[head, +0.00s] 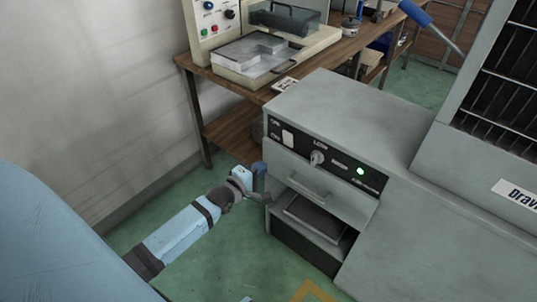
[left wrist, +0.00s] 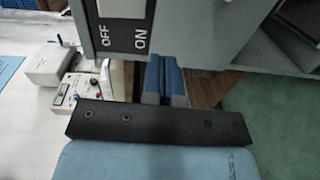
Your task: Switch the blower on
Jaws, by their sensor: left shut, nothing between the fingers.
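The blower appears to be the grey cabinet (head: 345,105) with a black control panel on its front. A white rocker switch (head: 288,138) sits at the panel's left end, beside a knob (head: 317,157) and a lit green lamp (head: 361,171). In the left wrist view the switch (left wrist: 122,8) is cut by the top edge, with OFF and ON printed below it. My left gripper (head: 260,168) is shut and empty, below and left of the switch and apart from it. Its blue fingers show in the left wrist view (left wrist: 165,80). My right gripper is not in view.
A drawer handle (head: 308,187) and an open bay (head: 315,218) lie below the panel. A wooden bench (head: 235,128) with a machine (head: 262,50) stands behind left. Green floor (head: 220,265) is clear in front. A blue-handled tool (head: 415,12) shows at upper right.

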